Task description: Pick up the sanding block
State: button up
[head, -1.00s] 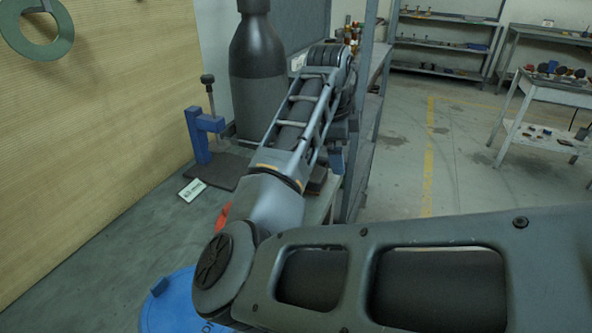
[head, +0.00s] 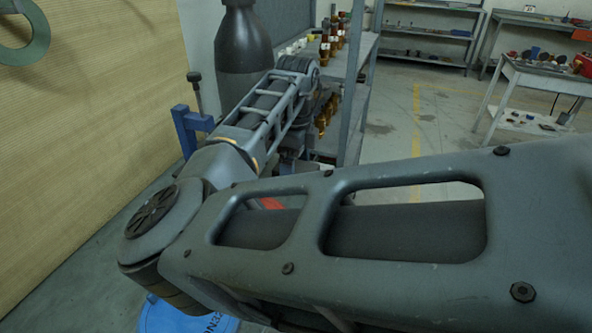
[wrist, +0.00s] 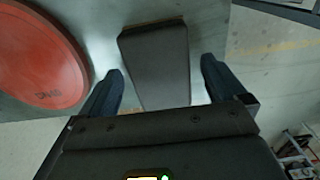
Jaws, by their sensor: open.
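The sanding block (wrist: 158,62) is a dark, flat, rectangular block in the wrist view. It lies on a grey surface, lengthwise between my two fingers. My gripper (wrist: 162,68) is open, with one dark blue finger to each side of the block and a gap on both sides. The block's near end reaches close to the gripper body. I cannot tell how far the fingers are above the surface. In the head view my arm hides the block, and my gripper is not clearly seen.
A red disc (wrist: 40,58) lies left of the block, close to my left finger. In the head view, a dark gas cylinder (head: 243,45) and a blue stand (head: 190,128) are behind my arm. A metal shelf (head: 362,75) holds several fittings. Floor to the right is open.

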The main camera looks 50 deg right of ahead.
jog(key=shift+f, duration=0.5)
jog(key=c, duration=1.2)
jog(key=shift+r, duration=0.1)
jog(key=shift+c, duration=0.2)
jog(key=shift+r, duration=0.5)
notch_tip(320, 180, up, 3)
jog(key=shift+f+b, duration=0.15)
jog(key=shift+b, duration=0.2)
jog(key=s+d+r+b, duration=0.1)
jog(key=s+d+r, duration=0.6)
jog(key=s+d, duration=0.1)
jog(key=shift+s+d, duration=0.15)
jog(key=shift+r, duration=0.1)
